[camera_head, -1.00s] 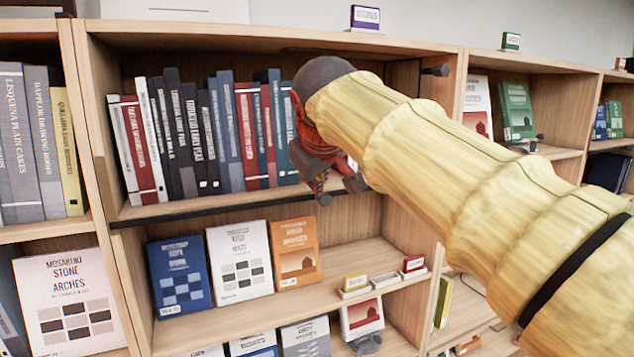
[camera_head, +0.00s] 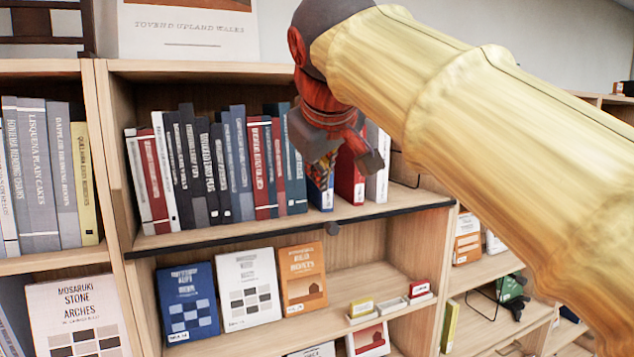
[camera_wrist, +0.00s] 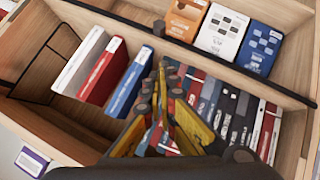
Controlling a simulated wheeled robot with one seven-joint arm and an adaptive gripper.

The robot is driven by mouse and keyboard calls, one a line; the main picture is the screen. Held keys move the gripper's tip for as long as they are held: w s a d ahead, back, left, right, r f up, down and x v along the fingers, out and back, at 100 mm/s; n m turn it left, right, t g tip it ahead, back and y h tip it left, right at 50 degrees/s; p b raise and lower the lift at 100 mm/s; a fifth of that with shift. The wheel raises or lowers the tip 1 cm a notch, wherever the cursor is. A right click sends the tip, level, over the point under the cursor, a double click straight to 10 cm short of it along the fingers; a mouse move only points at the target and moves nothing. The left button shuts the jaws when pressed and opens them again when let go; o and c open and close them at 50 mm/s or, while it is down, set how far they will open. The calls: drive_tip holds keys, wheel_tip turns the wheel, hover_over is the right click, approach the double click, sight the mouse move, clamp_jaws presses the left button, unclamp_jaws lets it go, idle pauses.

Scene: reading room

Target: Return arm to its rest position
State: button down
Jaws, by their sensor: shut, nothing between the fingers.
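My gripper (camera_head: 338,158) is in front of the upper shelf of the middle bookcase, at the end of my yellow-sleeved arm. In the wrist view, my gripper's yellow fingers (camera_wrist: 160,70) are together, with nothing between them. They point toward the shelf's front edge, between two groups of upright books. A blue book (camera_wrist: 130,82), a red book (camera_wrist: 103,72) and a white book (camera_wrist: 78,62) stand on one side. In the head view, my gripper partly covers the blue book (camera_head: 320,192) and the red book (camera_head: 348,182).
A row of dark, blue and red books (camera_head: 215,165) fills the upper shelf's left part. A black strip (camera_head: 290,229) runs along its front edge. Face-out books (camera_head: 248,290) and small boxes (camera_head: 419,289) stand below. A wire bookend (camera_wrist: 45,60) stands beyond the white book.

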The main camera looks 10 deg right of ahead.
drive_tip(key=shift+a, duration=0.1)
wheel_tip(320, 180, down, 16)
drive_tip(key=a+g+y+b, duration=0.1)
drive_tip(key=a+g+b, duration=0.1)
drive_tip(key=a, duration=0.1)
drive_tip(key=s+d+f+m+g+b, duration=0.1)
drive_tip(key=s+d+f+b, duration=0.3)
drive_tip(key=f, duration=1.1)
drive_tip(key=s+d+f+m+b, duration=0.3)
drive_tip(key=s+f+b, duration=0.4)
drive_tip(key=s+f, duration=0.5)
drive_tip(key=s+d+f+m+g+b, duration=0.1)
drive_tip(key=s+d+f+b, duration=0.4)
drive_tip(key=f, duration=1.4)
drive_tip(key=s+m+b, duration=0.1)
drive_tip(key=s, duration=0.2)
drive_tip(key=shift+s+d+g+b, duration=0.2)
drive_tip(key=shift+s+g+b, duration=0.1)
drive_tip(key=shift+s, duration=0.05)
